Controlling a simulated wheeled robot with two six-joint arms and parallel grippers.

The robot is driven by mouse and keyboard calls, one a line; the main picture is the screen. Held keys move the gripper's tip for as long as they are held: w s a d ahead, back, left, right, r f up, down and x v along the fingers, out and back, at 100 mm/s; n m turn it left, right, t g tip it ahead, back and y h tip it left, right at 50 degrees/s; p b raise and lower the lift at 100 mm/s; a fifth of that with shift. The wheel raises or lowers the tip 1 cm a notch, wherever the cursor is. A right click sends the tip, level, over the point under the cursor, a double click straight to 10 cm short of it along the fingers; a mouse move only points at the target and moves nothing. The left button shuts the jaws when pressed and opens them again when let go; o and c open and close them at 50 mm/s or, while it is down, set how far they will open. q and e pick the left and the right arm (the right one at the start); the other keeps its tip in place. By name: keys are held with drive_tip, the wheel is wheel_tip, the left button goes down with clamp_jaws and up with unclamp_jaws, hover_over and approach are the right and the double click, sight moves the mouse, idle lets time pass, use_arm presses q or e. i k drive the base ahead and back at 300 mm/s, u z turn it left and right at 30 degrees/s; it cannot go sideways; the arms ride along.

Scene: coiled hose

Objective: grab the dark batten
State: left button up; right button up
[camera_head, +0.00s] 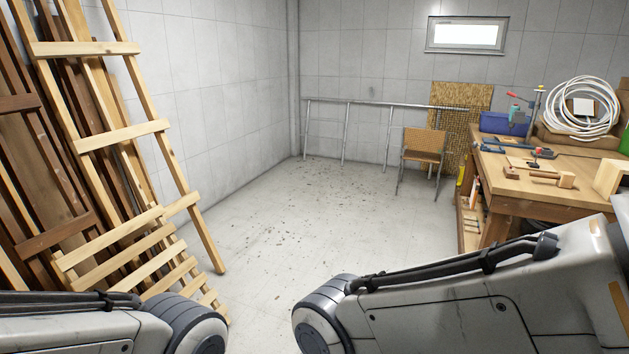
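Several dark brown wooden boards (15,160) lean against the wall at the left, close together and partly behind pale wooden pieces. I cannot tell which single one is the dark batten. A pale wooden ladder (122,135) leans in front of them and hides parts of them. Links of both my arms show along the bottom of the picture, one at the lower left and one at the lower right. Neither gripper is in view, so their fingers and anything in them are hidden.
A pale slatted wooden frame (152,266) lies low by the ladder. A workbench (525,192) with tools stands at the right, with a coiled white hose (553,118) at its back. A chair (423,153) stands by the back wall. The middle floor (290,215) is clear.

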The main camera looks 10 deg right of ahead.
sight(515, 175)
drive_tip(key=z, duration=0.1)
drive_tip(key=i, duration=2.3)
drive_tip(key=z, duration=0.8)
drive_tip(key=i, duration=2)
drive_tip(key=z, duration=1.2)
drive_tip(key=i, duration=1.1)
drive_tip(key=z, duration=0.25)
